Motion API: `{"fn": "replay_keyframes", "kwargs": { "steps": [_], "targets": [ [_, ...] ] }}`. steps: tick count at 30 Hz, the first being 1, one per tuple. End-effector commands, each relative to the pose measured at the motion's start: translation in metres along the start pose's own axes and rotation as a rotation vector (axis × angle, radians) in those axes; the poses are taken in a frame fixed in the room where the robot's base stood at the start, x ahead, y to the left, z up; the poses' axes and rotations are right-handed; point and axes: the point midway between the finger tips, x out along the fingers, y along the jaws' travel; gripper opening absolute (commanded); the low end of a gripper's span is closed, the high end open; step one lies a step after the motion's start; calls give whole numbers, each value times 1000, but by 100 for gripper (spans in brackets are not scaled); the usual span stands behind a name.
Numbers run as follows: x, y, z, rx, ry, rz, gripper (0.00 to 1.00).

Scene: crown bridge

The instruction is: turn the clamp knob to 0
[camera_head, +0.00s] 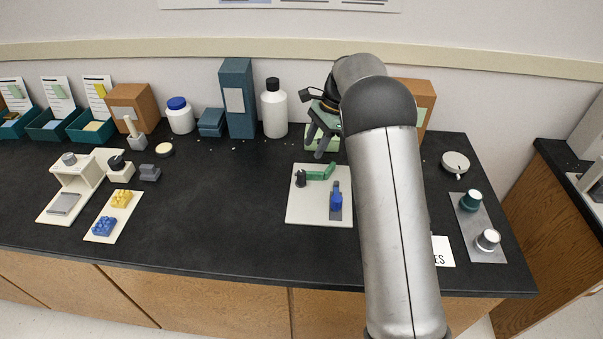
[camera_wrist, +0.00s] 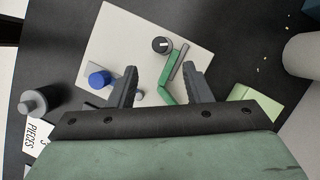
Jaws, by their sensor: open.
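A small round dark knob (camera_head: 300,178) stands on a white plate (camera_head: 300,213), beside a green clamp arm (camera_head: 322,172). In the wrist view the knob (camera_wrist: 162,45) has a short white mark on top, and the green arm (camera_wrist: 168,86) is bent beside it. A blue piece (camera_head: 336,198) on a dark strip also stands on the plate. My gripper (camera_head: 317,146) is open above the back of the plate. In the wrist view its fingers (camera_wrist: 160,85) straddle part of the green arm in the picture, with the knob beyond the fingertips. No scale numbers are legible.
A pale green block (camera_wrist: 252,100) lies near the plate. A white bottle (camera_head: 274,112) and a teal box (camera_head: 238,100) stand at the back. A plate with a green knob (camera_head: 470,200) and a grey knob (camera_head: 488,240) is at right.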

Motion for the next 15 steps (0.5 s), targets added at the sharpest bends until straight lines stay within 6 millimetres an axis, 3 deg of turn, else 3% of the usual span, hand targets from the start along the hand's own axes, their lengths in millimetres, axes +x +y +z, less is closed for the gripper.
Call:
{"fn": "replay_keyframes", "kwargs": {
  "steps": [9, 15],
  "targets": [
    [69, 0, 1, 0, -2, 3, 45],
    [98, 0, 1, -2, 0, 1, 45]
  ]
}}
